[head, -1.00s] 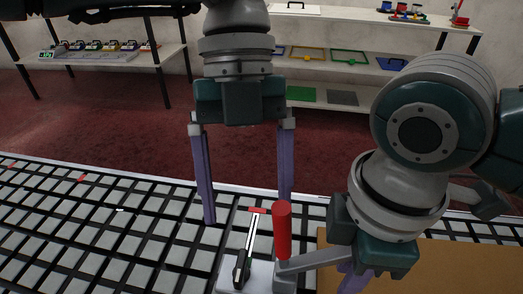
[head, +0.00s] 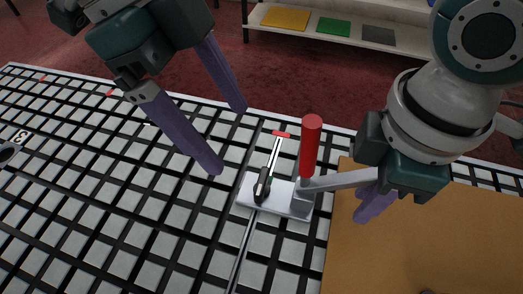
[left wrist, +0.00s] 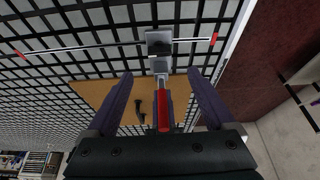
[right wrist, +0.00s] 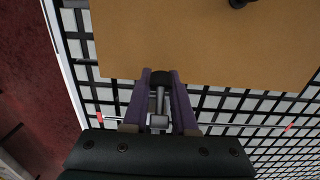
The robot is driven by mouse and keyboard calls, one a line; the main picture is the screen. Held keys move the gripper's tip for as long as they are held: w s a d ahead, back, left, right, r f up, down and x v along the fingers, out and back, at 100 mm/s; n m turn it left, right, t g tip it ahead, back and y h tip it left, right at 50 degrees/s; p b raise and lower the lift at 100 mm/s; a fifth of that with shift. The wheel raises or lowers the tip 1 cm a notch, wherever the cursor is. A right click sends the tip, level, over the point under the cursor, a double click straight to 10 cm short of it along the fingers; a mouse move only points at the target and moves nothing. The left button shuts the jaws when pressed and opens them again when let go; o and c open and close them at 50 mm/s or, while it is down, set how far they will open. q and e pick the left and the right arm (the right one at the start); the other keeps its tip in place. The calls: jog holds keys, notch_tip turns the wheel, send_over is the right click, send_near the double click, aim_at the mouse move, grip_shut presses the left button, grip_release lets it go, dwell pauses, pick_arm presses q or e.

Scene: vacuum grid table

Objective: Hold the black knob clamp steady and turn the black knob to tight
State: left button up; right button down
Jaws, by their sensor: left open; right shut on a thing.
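The clamp has a pale grey base (head: 278,198) on the grid table, with a small black piece (head: 262,187) on it. A red upright post (head: 311,147) stands on its right. A grey bar (head: 340,181) runs from the post's foot to my right gripper (head: 370,200). In the right wrist view, my right gripper (right wrist: 160,73) is shut at the bar's far end, on a round black knob (right wrist: 160,77); the head view hides the knob. My left gripper (head: 230,140) is open and empty, tilted, up and left of the clamp. The left wrist view shows the red post (left wrist: 163,110) between its fingers, farther off.
A thin metal rod with a red end (head: 281,134) runs through the clamp across the grid table (head: 110,150). A brown board (head: 440,240) lies to the right, under my right gripper. A shelf (head: 290,22) with coloured plates stands behind.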

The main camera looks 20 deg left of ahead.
aim_at(261, 180)
pick_arm(q)
jog(key=x, duration=1)
jog(key=shift+s+d, duration=0.1)
jog(key=shift+c, duration=0.4)
jog(key=c, duration=1.3)
